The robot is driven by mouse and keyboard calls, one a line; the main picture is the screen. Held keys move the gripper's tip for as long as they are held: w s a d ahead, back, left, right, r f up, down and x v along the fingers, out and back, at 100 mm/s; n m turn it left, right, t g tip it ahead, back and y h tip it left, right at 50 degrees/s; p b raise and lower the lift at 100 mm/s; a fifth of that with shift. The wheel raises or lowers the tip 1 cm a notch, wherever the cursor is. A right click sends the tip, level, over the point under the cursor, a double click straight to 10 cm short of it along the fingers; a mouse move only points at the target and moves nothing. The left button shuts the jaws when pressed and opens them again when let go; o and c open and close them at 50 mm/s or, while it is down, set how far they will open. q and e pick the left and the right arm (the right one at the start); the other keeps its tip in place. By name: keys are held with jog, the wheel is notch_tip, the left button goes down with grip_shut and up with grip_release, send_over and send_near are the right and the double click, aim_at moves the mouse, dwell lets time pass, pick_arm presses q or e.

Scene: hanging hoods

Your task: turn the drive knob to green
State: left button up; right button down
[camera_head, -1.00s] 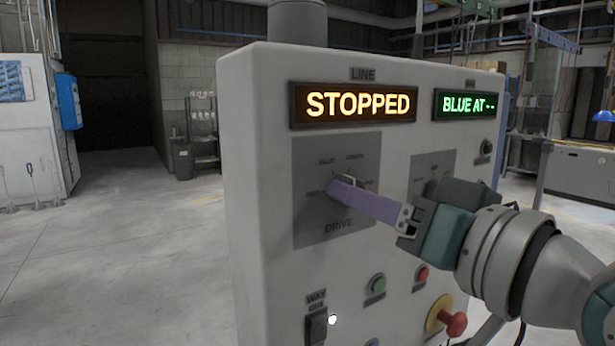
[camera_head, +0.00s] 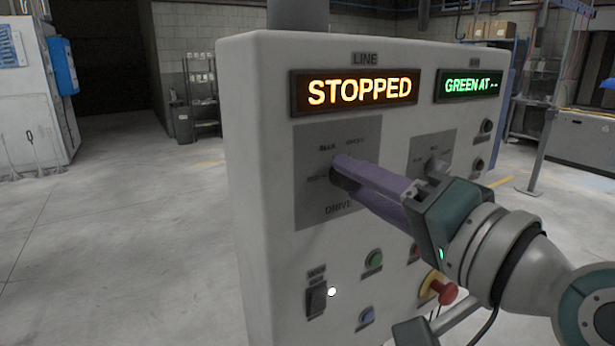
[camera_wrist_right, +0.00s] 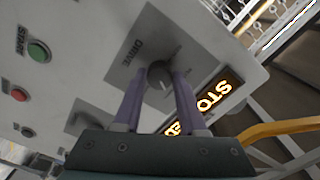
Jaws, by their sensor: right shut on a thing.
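The drive knob (camera_head: 340,180) sits on a grey plate labelled DRIVE (camera_head: 313,205) on the front of a pale control box. My right gripper (camera_head: 352,168) reaches in from the right with its purple fingers around the knob. In the right wrist view the round dark knob (camera_wrist_right: 159,75) lies between the two fingertips, and the gripper is shut on it. The fingers hide part of the knob and plate, so its pointer setting cannot be read. The small display (camera_head: 470,85) reads GREEN AT --.
The large display (camera_head: 355,91) reads STOPPED. Below the plate are a green button (camera_head: 374,258), a rocker switch (camera_head: 316,298), a blue button (camera_head: 366,318) and a red mushroom button (camera_head: 442,290). A second selector plate (camera_head: 418,150) is close behind my gripper.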

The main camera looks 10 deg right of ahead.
dwell(0.4)
jog(key=shift+c, duration=2.3)
grip_release()
jog(key=shift+s, duration=0.1)
jog(key=b+v, duration=0.2)
jog(key=v, duration=0.7)
jog(key=shift+s+d, duration=0.15)
jog(key=shift+s, duration=0.2)
